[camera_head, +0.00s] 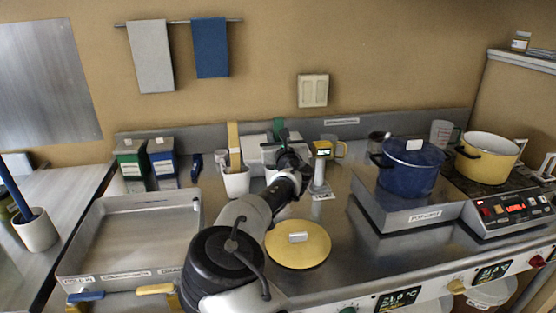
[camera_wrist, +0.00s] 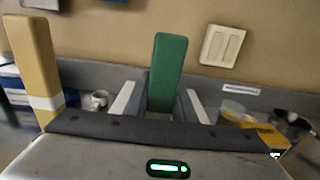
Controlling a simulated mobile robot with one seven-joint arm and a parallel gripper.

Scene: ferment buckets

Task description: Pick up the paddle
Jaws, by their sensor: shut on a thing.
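A green paddle (camera_wrist: 168,68) stands upright between the two pale fingers of my gripper (camera_wrist: 160,102) in the wrist view. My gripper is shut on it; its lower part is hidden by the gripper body. In the head view my gripper (camera_head: 277,150) is at the back of the counter, and a bit of the green paddle (camera_head: 277,124) shows above it. A yellow paddle (camera_head: 233,142) stands in a white cup (camera_head: 236,183) just left of my gripper. It also shows at the left in the wrist view (camera_wrist: 33,65).
A second white cup is partly hidden behind my arm. A yellow lid (camera_head: 298,250) lies right of the arm. A shallow steel tray (camera_head: 135,225) is at left. A blue pot (camera_head: 408,172) and yellow pot (camera_head: 487,160) stand at right. Green and blue boxes stand behind the tray.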

